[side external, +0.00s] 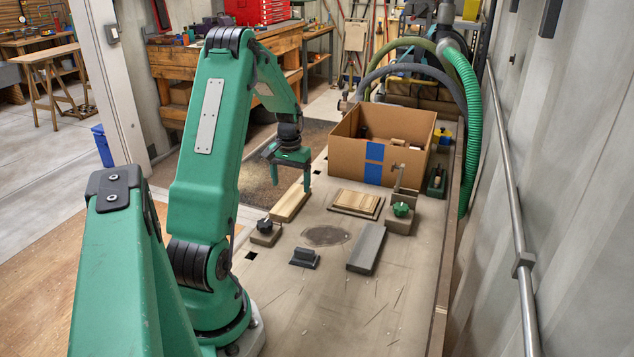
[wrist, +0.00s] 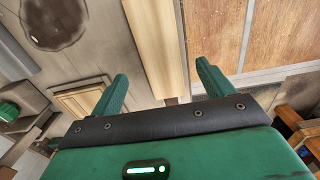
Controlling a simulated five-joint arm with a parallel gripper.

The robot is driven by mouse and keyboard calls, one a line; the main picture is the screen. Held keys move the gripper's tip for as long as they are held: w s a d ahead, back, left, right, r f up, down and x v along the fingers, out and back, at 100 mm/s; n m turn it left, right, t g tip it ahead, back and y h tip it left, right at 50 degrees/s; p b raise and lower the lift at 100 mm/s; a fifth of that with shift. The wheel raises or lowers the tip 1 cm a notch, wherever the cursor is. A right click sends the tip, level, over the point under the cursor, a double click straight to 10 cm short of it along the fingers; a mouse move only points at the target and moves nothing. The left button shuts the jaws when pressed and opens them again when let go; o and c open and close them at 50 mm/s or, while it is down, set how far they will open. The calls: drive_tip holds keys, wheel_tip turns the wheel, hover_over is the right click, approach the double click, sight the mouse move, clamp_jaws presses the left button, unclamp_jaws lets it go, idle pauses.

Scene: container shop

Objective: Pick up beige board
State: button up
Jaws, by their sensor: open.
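The beige board (side external: 290,204) is a long, pale wooden plank lying flat near the left edge of the worktop in the side view. In the wrist view the beige board (wrist: 158,45) runs down between my two green fingers. My gripper (side external: 290,187) is open and empty, with its fingers pointing down over the far end of the board. In the wrist view the gripper (wrist: 161,72) has a finger on each side of the board, with gaps. I cannot tell whether the fingertips are above the board's top or beside it.
A cardboard box (side external: 348,150) with a blue strip stands at the back right. A framed wooden panel (side external: 357,202), a grey block (side external: 367,247), a black-knobbed clamp (side external: 266,231), a green-knobbed clamp (side external: 401,213) and a small dark block (side external: 304,257) sit nearby.

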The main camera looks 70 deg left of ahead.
sight(291, 198)
drive_tip(key=shift+f, duration=2.65)
drive_tip(key=c, duration=1.1)
drive_tip(key=shift+r, duration=0.15)
drive_tip(key=shift+a+r, duration=0.1)
drive_tip(key=shift+r, duration=0.45)
drive_tip(key=r, duration=0.3)
drive_tip(key=shift+w+d+r, duration=0.1)
drive_tip(key=shift+d, duration=0.15)
drive_tip(key=w+d+r, duration=0.1)
drive_tip(key=d+r, duration=0.1)
drive_tip(key=d, duration=0.1)
drive_tip(key=w+d+r, duration=0.1)
drive_tip(key=d+r, duration=0.1)
drive_tip(key=d, duration=0.2)
drive_tip(key=w+d+r, duration=0.2)
drive_tip(key=d, duration=0.1)
drive_tip(key=shift+d+r, duration=0.2)
drive_tip(key=shift+r, duration=0.05)
